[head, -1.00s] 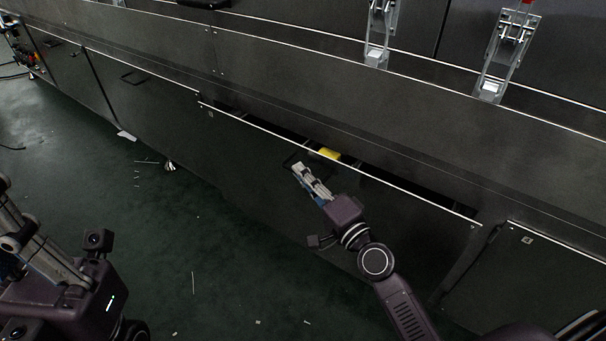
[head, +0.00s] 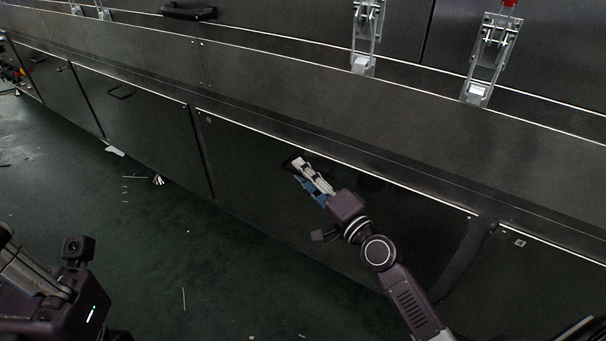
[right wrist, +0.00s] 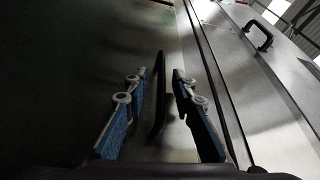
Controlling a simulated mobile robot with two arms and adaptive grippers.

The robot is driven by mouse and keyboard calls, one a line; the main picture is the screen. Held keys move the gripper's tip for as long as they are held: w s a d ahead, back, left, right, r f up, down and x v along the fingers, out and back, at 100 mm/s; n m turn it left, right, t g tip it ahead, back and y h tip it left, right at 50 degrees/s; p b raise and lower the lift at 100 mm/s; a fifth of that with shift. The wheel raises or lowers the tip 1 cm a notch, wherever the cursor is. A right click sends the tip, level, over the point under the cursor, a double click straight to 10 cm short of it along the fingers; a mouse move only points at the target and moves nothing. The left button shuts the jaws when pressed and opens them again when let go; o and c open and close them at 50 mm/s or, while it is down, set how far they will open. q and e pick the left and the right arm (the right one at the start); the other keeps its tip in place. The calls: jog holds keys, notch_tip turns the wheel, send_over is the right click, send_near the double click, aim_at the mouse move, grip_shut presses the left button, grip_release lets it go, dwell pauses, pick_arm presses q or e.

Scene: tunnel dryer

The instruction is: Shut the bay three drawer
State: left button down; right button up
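The wide dark drawer front (head: 255,185) is in the middle of the head view. Its top edge sits close against the panel above, with no opening into the drawer visible. My right gripper (head: 300,167) is at its black bar handle (head: 289,160), near the upper middle of the front. In the right wrist view the handle (right wrist: 160,100) stands between the two blue-padded fingers (right wrist: 158,90), which are spread with a gap on each side. My left gripper (head: 22,275) is only partly in view at the lower left, its fingertips cut off.
Neighbouring dark fronts lie at left (head: 135,120) and right (head: 530,290), both flush with the row. Metal latches (head: 365,40) and a black handle (head: 188,11) are on the panels above. The dark green floor (head: 150,240) is clear apart from small scraps.

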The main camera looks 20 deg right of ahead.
jog(key=v, duration=1.2)
jog(key=shift+a, duration=0.1)
dwell(0.5)
